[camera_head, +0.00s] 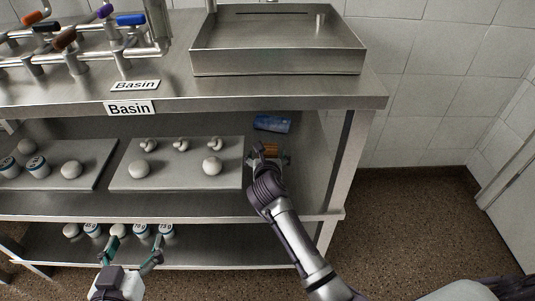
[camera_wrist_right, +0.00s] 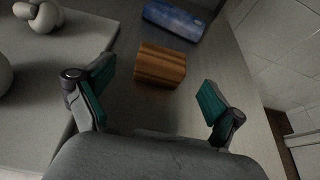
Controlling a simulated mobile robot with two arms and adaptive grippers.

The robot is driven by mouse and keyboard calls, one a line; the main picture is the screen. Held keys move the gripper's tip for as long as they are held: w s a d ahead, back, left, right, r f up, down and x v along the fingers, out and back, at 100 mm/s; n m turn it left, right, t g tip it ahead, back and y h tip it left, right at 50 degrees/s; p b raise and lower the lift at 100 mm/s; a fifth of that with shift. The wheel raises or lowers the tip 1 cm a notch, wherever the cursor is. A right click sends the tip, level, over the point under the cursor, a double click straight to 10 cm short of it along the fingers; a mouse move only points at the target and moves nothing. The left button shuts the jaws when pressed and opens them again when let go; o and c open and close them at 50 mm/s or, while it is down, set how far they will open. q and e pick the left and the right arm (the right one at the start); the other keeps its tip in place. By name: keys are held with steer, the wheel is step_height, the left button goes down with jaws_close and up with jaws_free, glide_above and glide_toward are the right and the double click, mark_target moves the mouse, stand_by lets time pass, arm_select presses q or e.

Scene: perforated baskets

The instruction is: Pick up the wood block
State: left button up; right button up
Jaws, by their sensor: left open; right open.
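The wood block (camera_wrist_right: 160,64) is brown with a striped grain. It lies on the shelf in the right wrist view, just beyond the fingertips. In the head view the wood block (camera_head: 270,150) is partly hidden behind my right gripper (camera_head: 262,160). My right gripper, also in the right wrist view (camera_wrist_right: 155,98), is open with the block ahead of the gap between its green-padded fingers, not touching it. My left gripper (camera_head: 130,254) is open and empty at the lower left, in front of the lower shelf.
A grey board (camera_head: 190,183) with white rounded objects is to the left. The counter (camera_head: 225,93) overhangs the shelf, and a table leg (camera_head: 341,170) stands at right.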

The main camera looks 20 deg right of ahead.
mark_target(267, 152)
steer(key=shift+w+d+f, duration=0.2)
steer(key=shift+w+f, duration=0.05)
steer(key=shift+w, duration=0.3)
steer(key=b+x, duration=0.3)
steer(key=x, duration=0.1)
steer(key=shift+w+d+f, duration=0.15)
steer(key=shift+w+f, duration=0.05)
steer(key=shift+w, duration=0.2)
arm_select(q)
step_height(267, 152, up, 12)
steer(key=d+t+h, duration=0.1)
steer(key=t+h, duration=0.1)
steer(key=t, duration=0.6)
steer(key=shift+s+d+h, duration=0.35)
steer(key=shift+s+h, duration=0.05)
arm_select(e)
steer(key=shift+c, duration=0.4)
steer(key=c, duration=1.2)
steer(key=shift+r, duration=0.1)
